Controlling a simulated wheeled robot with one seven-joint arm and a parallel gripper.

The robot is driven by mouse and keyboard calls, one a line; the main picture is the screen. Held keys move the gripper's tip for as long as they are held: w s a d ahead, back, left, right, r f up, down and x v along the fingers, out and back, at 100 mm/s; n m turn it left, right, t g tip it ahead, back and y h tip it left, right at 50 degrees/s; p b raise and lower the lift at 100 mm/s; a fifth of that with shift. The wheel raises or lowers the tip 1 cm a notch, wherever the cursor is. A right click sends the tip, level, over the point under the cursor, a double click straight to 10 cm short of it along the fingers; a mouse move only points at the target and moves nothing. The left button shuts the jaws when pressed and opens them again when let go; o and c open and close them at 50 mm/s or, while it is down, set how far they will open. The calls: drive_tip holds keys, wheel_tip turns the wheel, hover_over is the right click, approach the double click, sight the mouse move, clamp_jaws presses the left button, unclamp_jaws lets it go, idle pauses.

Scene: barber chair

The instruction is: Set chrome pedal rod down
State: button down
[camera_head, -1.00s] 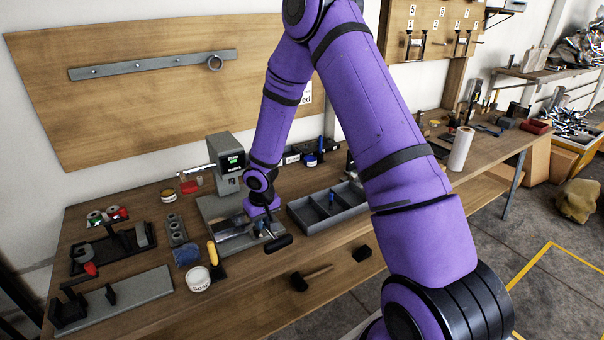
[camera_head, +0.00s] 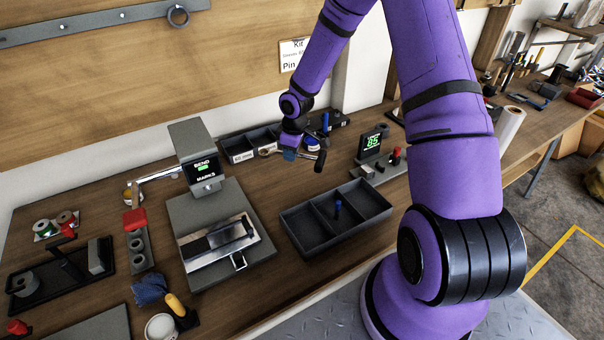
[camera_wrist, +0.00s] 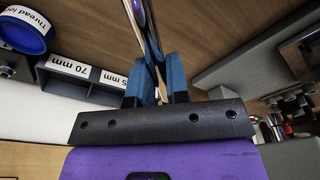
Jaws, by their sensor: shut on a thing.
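The chrome pedal rod shows in the wrist view as a thin shiny bar (camera_wrist: 151,32) running up from between the two blue fingers of my gripper (camera_wrist: 159,82). My gripper is shut on it. In the head view my gripper (camera_head: 291,154) is low over the back of the workbench, behind the divided grey tray (camera_head: 290,222). A chrome ring end (camera_head: 266,152) shows just left of the fingers, in front of the labelled bins. The fingers hide the rod's middle. I cannot tell whether the rod touches the bench.
The bend press (camera_head: 199,158) and its grey plate stand left of the tray. A display reading 85 (camera_head: 371,142) stands to the right, on a block with small posts. Dark labelled bins (camera_head: 237,151) line the back.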

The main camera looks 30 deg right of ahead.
sight(301, 174)
drive_tip(key=d+r+n+g, duration=0.1)
drive_tip(key=d+n, duration=0.3)
drive_tip(key=n, duration=0.5)
drive_tip(key=f, duration=0.6)
drive_tip(key=w+f, duration=0.1)
drive_tip(key=f, duration=0.2)
drive_tip(key=shift+d+f, duration=0.25)
drive_tip(key=shift+f, duration=0.1)
drive_tip(key=shift+f, duration=0.1)
drive_tip(key=c, duration=1.1)
unclamp_jaws()
